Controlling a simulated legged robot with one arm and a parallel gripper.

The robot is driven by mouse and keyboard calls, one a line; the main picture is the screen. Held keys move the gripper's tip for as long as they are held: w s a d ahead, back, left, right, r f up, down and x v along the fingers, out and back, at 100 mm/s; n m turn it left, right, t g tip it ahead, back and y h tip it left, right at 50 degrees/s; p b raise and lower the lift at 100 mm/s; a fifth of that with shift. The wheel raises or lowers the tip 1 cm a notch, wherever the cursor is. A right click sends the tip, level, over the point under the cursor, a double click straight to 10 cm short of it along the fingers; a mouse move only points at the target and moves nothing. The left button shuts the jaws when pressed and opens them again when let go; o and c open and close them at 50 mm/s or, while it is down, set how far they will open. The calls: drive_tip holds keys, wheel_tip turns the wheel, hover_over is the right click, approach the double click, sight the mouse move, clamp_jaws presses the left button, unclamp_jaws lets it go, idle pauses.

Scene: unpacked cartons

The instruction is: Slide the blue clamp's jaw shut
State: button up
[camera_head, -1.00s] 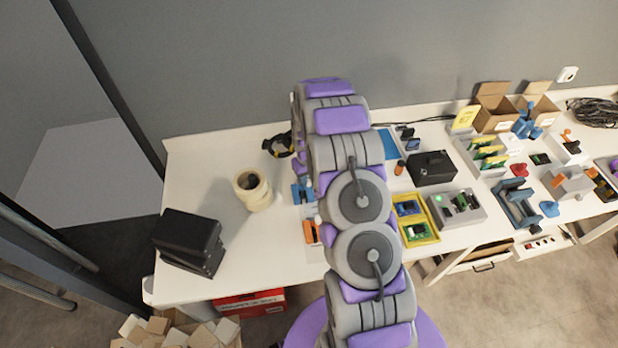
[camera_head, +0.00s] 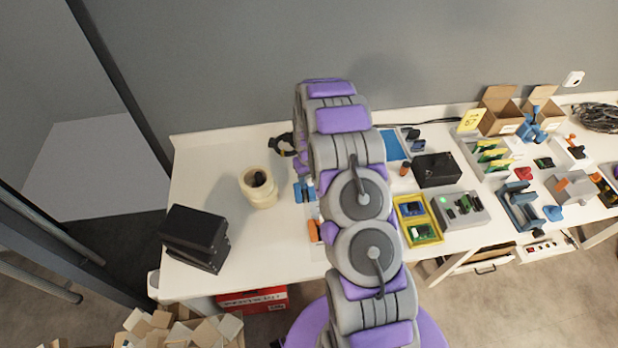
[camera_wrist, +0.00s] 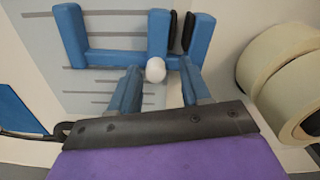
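The blue clamp (camera_wrist: 115,57) lies on a grey-lined mat in the wrist view, with an end block at left and two upright jaws at right. The middle jaw (camera_wrist: 158,35) and right jaw (camera_wrist: 198,38) carry black pads facing each other, with a narrow gap between them. A white round knob (camera_wrist: 155,70) shows below the middle jaw. My gripper (camera_wrist: 159,86) has two blue fingers spread apart, with the knob between them in the picture; contact is unclear. In the head view, part of the blue clamp (camera_head: 301,190) shows left of my arm, which hides my gripper.
Cream tape rolls (camera_head: 258,188) stand left of the clamp; they show close at right in the wrist view (camera_wrist: 285,75). Black boxes (camera_head: 194,236) sit at the table's left end. A yellow tray (camera_head: 436,229) and black box (camera_head: 437,170) are right of my arm.

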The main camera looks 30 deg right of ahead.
sight(310, 179)
drive_tip(key=shift+d, duration=0.4)
drive_tip(key=shift+r, duration=0.2)
wheel_tip(310, 179, up, 17)
drive_tip(key=p, duration=0.2)
drive_tip(key=shift+a, duration=0.15)
